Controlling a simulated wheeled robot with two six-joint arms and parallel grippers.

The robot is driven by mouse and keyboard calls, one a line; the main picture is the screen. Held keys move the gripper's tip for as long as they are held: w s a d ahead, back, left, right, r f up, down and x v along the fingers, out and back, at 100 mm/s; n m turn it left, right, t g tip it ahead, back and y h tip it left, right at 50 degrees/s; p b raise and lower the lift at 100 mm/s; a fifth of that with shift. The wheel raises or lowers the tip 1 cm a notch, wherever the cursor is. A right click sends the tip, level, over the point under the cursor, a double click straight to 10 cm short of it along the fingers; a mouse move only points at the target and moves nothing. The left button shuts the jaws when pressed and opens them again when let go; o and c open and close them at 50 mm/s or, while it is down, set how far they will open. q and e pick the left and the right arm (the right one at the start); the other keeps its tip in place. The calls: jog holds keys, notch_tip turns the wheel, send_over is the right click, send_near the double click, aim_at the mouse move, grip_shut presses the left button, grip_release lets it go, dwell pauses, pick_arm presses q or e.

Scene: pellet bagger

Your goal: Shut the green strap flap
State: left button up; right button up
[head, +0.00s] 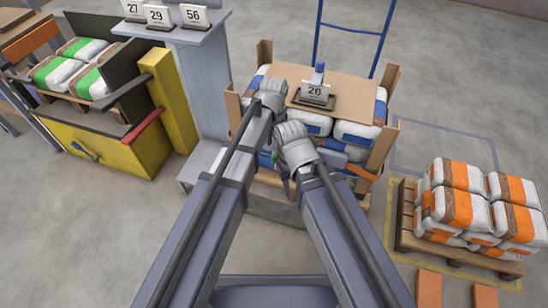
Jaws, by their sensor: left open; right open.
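A small green piece (275,158), possibly the strap flap, shows beside my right gripper, at the front of the blue-marked bag stack (318,125). It is mostly hidden, and I cannot tell whether it is open or closed. My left gripper (270,93) is open, higher up, at the stack's left front corner. My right gripper (293,138) is open, lower and slightly to the right, in front of the stack. The fingertips of both are hard to make out.
A 26 sign (315,93) stands on the stack's brown top sheet (348,96). A grey column (203,85) and a yellow bin (105,148) are at left. A pallet of orange-marked bags (462,205) stands at right.

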aim_at(274, 156)
pick_arm(q)
jog(key=shift+f+b, duration=3.65)
jog(key=shift+f, duration=0.2)
jog(key=shift+r, duration=0.1)
jog(key=shift+c, duration=0.3)
grip_shut()
